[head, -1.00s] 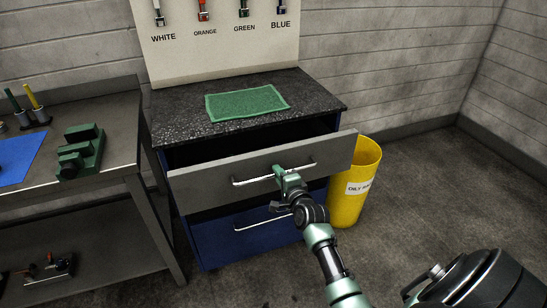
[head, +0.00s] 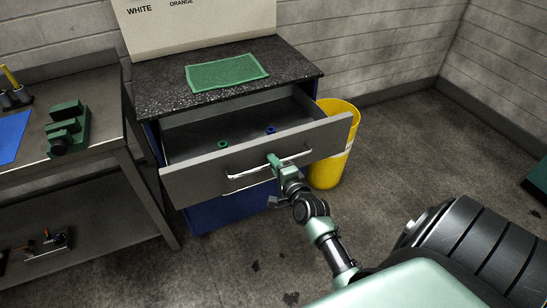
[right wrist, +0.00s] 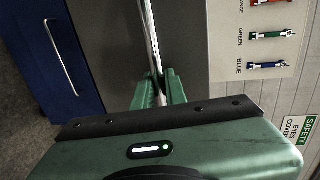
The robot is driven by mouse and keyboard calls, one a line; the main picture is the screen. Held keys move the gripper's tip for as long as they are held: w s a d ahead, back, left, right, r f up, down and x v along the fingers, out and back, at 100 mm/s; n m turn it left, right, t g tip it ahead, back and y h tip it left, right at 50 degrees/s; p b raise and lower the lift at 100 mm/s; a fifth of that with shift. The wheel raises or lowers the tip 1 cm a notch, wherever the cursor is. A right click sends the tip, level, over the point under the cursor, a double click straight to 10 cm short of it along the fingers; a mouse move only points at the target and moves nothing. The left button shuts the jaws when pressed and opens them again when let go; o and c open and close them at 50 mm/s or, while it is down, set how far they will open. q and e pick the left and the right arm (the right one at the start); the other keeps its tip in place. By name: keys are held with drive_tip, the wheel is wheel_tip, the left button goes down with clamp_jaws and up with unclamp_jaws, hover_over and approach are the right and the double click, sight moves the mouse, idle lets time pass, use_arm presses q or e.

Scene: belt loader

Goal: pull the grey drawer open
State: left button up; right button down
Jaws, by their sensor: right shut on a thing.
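The grey drawer (head: 200,181) is pulled well out of the cabinet in the head view, its inside showing. A small green ring (head: 223,144) and a small blue ring (head: 270,130) lie in it. My right gripper (head: 273,161) is shut on the drawer's silver handle (head: 245,177), near the middle of the drawer front. In the right wrist view the fingers (right wrist: 160,88) close around the handle bar (right wrist: 151,35). My left gripper is not in view.
A blue lower drawer (head: 225,212) is closed beneath. A yellow bin (head: 327,172) stands right of the cabinet. A green mat (head: 227,72) lies on the speckled top (head: 165,91). A metal bench (head: 108,135) stands at left. Floor at right is mostly clear.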

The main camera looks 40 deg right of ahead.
drive_tip(key=c, duration=1.5)
unclamp_jaws()
drive_tip(key=v, duration=0.7)
drive_tip(key=shift+s+a+b, duration=0.1)
drive_tip(key=shift+s+b, duration=0.25)
